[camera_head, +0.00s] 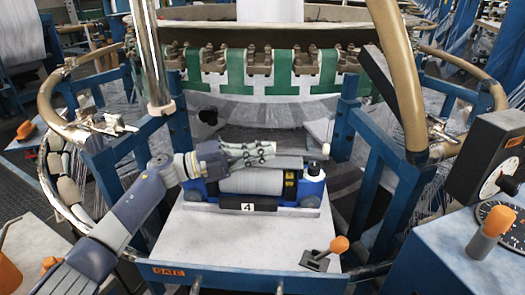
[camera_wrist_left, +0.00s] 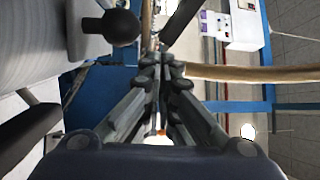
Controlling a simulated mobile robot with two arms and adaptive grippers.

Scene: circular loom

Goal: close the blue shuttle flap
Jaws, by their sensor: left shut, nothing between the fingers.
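The blue shuttle (camera_head: 312,187) sits on the pale platform at the middle of the head view. It holds a white bobbin (camera_head: 250,182) and has a black plate marked 4 on its front. A grey bar ending in a pale knob (camera_head: 326,150) shows above its right part, partly behind my gripper. I cannot tell for sure whether this is the flap, or how far it is closed. My left gripper (camera_head: 270,150) is shut and empty, stretched over the shuttle's rear edge and pointing right. Its closed fingers (camera_wrist_left: 160,65) fill the middle of the left wrist view, beside a black knob (camera_wrist_left: 119,27).
Blue loom posts (camera_head: 345,125) stand behind and beside the shuttle. A small orange-topped lever (camera_head: 325,254) is on the platform's front right. A gauge box (camera_head: 490,170) stands at the right. The platform in front of the shuttle (camera_head: 225,245) is clear.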

